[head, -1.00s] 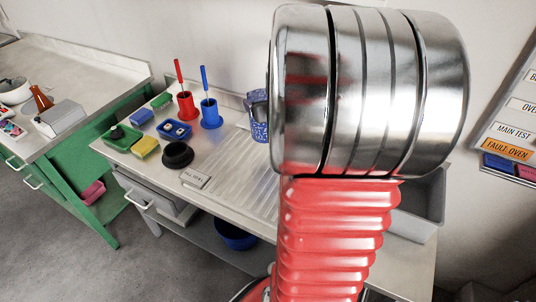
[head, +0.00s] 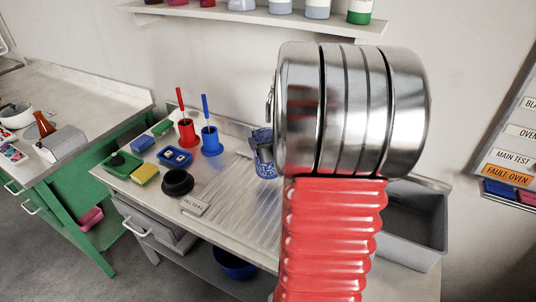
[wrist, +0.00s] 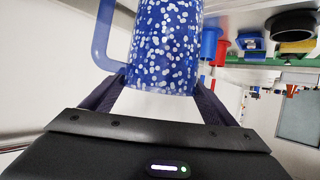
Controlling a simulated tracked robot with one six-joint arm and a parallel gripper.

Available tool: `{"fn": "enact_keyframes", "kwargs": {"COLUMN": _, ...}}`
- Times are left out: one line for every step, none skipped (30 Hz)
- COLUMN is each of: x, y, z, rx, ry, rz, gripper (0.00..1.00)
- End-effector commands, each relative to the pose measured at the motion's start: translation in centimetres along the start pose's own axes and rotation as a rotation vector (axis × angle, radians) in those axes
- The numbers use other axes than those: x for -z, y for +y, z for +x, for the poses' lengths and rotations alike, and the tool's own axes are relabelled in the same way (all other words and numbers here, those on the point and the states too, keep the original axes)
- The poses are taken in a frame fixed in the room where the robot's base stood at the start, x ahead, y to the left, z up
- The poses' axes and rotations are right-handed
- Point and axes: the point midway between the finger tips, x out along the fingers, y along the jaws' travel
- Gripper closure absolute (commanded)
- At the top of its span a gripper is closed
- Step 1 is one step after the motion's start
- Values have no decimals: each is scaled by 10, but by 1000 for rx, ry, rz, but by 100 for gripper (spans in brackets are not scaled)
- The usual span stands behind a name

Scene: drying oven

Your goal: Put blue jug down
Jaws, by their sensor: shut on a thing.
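The blue jug (head: 265,169) with white speckles is in the head view, just left of my arm's metal joint, which hides part of it. It appears at the back of the ribbed metal drainboard (head: 228,190); I cannot tell whether its base touches the surface. In the wrist view the speckled jug (wrist: 168,45) fills the top middle, with its plain blue handle on the left. My gripper (wrist: 157,93) is shut on the jug, one dark finger on each side. In the head view the fingers are mostly hidden behind the arm.
Left of the drainboard stand a blue cup (head: 211,142) and a red cup (head: 187,133) with brushes, a black round bowl (head: 177,183), a yellow sponge (head: 146,174) and a small sign (head: 194,206). A grey sink (head: 415,225) is on the right. A shelf (head: 250,15) hangs above.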

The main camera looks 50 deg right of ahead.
Motion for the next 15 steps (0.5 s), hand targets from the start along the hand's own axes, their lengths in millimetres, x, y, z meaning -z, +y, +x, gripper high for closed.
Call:
{"fn": "enact_keyframes", "kwargs": {"x": -2, "y": 0, "z": 2, "rx": 1, "ry": 1, "rz": 0, "gripper": 80}}
{"fn": "enact_keyframes", "kwargs": {"x": -4, "y": 0, "z": 2, "rx": 1, "ry": 2, "rz": 0, "gripper": 80}}
{"fn": "enact_keyframes", "kwargs": {"x": -4, "y": 0, "z": 3, "rx": 1, "ry": 2, "rz": -1, "gripper": 80}}
{"fn": "enact_keyframes", "kwargs": {"x": -4, "y": 0, "z": 3, "rx": 1, "ry": 3, "rz": -1, "gripper": 80}}
{"fn": "enact_keyframes", "kwargs": {"x": -4, "y": -1, "z": 3, "rx": 1, "ry": 3, "rz": -1, "gripper": 80}}
{"fn": "enact_keyframes", "kwargs": {"x": -4, "y": -1, "z": 3, "rx": 1, "ry": 3, "rz": -1, "gripper": 80}}
{"fn": "enact_keyframes", "kwargs": {"x": -4, "y": -1, "z": 3, "rx": 2, "ry": 3, "rz": -1, "gripper": 80}}
{"fn": "enact_keyframes", "kwargs": {"x": -4, "y": -1, "z": 3, "rx": 2, "ry": 3, "rz": -1, "gripper": 80}}
{"fn": "enact_keyframes", "kwargs": {"x": -4, "y": -1, "z": 3, "rx": 2, "ry": 3, "rz": -1, "gripper": 80}}
{"fn": "enact_keyframes", "kwargs": {"x": -4, "y": -1, "z": 3, "rx": 2, "ry": 3, "rz": -1, "gripper": 80}}
{"fn": "enact_keyframes", "kwargs": {"x": -4, "y": -1, "z": 3, "rx": 2, "ry": 3, "rz": -1, "gripper": 80}}
{"fn": "enact_keyframes", "kwargs": {"x": -4, "y": -1, "z": 3, "rx": 2, "ry": 3, "rz": -1, "gripper": 80}}
{"fn": "enact_keyframes", "kwargs": {"x": -5, "y": -1, "z": 3, "rx": 3, "ry": 3, "rz": -1, "gripper": 80}}
{"fn": "enact_keyframes", "kwargs": {"x": -6, "y": -1, "z": 4, "rx": 3, "ry": 3, "rz": -1, "gripper": 80}}
{"fn": "enact_keyframes", "kwargs": {"x": -8, "y": -2, "z": 5, "rx": 3, "ry": 2, "rz": -1, "gripper": 80}}
